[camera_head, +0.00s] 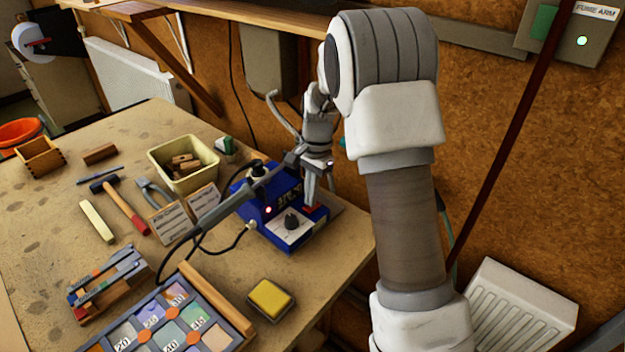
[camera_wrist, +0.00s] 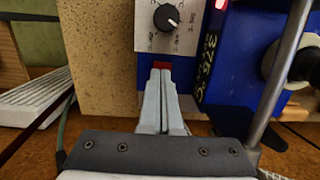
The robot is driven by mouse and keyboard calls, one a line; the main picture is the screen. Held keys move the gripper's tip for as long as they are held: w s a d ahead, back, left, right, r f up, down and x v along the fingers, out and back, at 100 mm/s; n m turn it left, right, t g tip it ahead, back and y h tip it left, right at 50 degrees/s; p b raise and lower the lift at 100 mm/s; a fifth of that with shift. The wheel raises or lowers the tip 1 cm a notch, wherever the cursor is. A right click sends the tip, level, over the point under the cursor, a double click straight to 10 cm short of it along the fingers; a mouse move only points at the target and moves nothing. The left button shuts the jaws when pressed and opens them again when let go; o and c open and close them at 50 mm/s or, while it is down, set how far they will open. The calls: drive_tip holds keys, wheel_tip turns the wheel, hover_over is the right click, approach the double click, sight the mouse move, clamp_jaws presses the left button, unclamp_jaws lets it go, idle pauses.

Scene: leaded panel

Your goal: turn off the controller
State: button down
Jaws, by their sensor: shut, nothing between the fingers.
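The controller (camera_head: 287,211) is a blue box with a pale front panel and a black dial (camera_head: 292,222), standing near the right edge of the bench. A small red light (camera_head: 268,210) glows on it. My gripper (camera_head: 314,203) reaches down from above at the controller's right side. In the wrist view its fingers (camera_wrist: 160,72) are closed together, with nothing between them. A red switch (camera_wrist: 161,65) shows right at the fingertips, partly hidden; I cannot tell whether they touch it.
The iron's grey holder arm and a black cable (camera_head: 207,250) lie left of the controller. A yellow sponge (camera_head: 270,299) is in front. The wall is close behind.

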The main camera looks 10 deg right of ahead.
sight(319, 204)
drive_tip(key=shift+f, duration=0.5)
drive_tip(key=shift+s+a+f, duration=0.15)
drive_tip(key=shift+s+f, duration=0.05)
drive_tip(key=shift+f, duration=0.05)
drive_tip(key=shift+w+d+r, duration=0.1)
drive_tip(key=shift+w+d, duration=0.4)
drive_tip(key=shift+d, duration=0.3)
drive_tip(key=shift+r+p, duration=0.15)
drive_tip(key=shift+p, duration=0.15)
wheel_tip(319, 204, up, 14)
drive_tip(key=w+d+p, duration=0.1)
drive_tip(key=p, duration=0.1)
drive_tip(key=shift+d+p, duration=0.15)
drive_tip(key=shift+p, duration=0.15)
